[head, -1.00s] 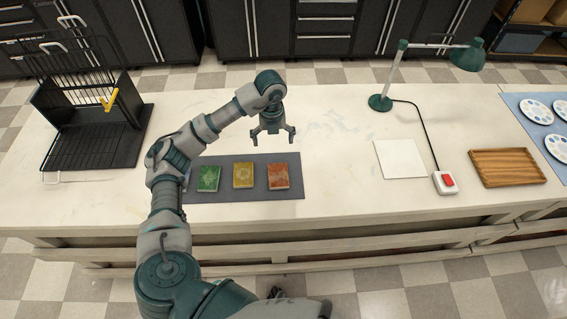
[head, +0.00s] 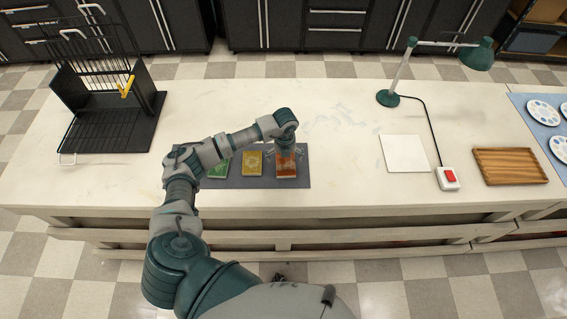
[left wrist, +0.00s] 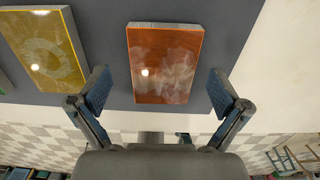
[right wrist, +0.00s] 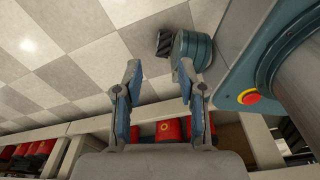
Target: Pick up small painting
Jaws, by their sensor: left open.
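Small paintings lie in a row on a dark grey mat (head: 232,183) on the table. The red-orange painting (head: 286,168) is at the right end of the row. The yellow painting (head: 252,163) is in the middle. The green painting (head: 219,170) is to its left, partly covered by my arm. My left gripper (head: 287,152) is over the red-orange painting. In the left wrist view the open left fingers (left wrist: 160,97) stand on either side of the red-orange painting (left wrist: 165,62), apart from it, with the yellow painting (left wrist: 45,48) to the left. My right gripper (right wrist: 158,85) is open and empty, over the floor.
A black rack (head: 110,105) stands at the table's left. To the right are a white square panel (head: 404,153), a green lamp (head: 388,98), a red switch (head: 449,177) and a wooden tray (head: 510,166). Bare tabletop lies behind the mat.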

